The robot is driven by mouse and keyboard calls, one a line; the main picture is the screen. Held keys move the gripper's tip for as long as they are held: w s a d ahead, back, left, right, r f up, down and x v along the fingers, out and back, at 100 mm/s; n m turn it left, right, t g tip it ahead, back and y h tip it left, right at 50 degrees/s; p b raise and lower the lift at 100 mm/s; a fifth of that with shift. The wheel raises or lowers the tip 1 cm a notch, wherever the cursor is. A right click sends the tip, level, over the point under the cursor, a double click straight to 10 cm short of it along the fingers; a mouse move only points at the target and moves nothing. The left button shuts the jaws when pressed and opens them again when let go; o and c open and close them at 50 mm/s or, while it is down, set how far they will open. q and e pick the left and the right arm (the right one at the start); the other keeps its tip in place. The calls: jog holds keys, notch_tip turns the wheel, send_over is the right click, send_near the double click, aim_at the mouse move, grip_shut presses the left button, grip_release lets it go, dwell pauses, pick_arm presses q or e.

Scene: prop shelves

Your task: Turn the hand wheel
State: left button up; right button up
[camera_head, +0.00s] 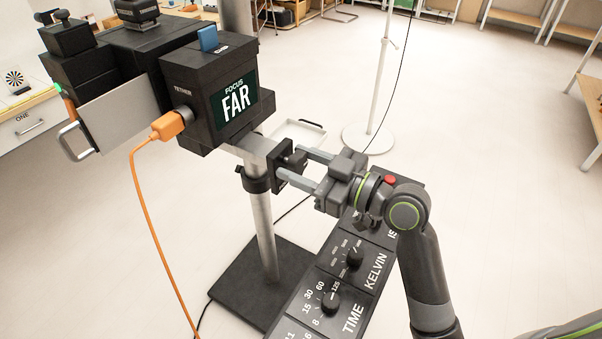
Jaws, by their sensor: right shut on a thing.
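A black camera-like box (192,95) stands on a grey pole and its screen (234,105) reads "FOCUS FAR". Below it, at the end of a short metal bar, is a black square plate (283,167) with a small dark knob, seemingly the hand wheel (294,160). My right gripper (302,168) reaches in from the right, with its two grey fingers on either side of the hand wheel, shut on it. The fingers partly hide the wheel, so its angle cannot be told. My left gripper is not in view.
An orange cable (150,205) hangs from the box's front. A black panel (325,290) with "TIME" and "KELVIN" dials lies below my right arm. The pole (262,225) stands on a black base plate. A white stand (368,138) is behind; the floor at right is open.

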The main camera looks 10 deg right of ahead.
jog(key=n+b, duration=0.4)
jog(key=b, duration=0.1)
jog(key=n+b, duration=0.2)
jog(key=b, duration=0.1)
jog(key=shift+f, duration=0.3)
jog(key=shift+n+b, duration=1.1)
jog(key=shift+b, duration=0.1)
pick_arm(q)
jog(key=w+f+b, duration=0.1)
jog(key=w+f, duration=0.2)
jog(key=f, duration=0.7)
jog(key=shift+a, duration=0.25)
pick_arm(e)
jog(key=shift+r+n, duration=0.15)
jog(key=shift+n, duration=0.45)
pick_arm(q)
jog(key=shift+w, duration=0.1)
pick_arm(e)
jog(key=o, duration=1)
jog(key=shift+s, duration=0.1)
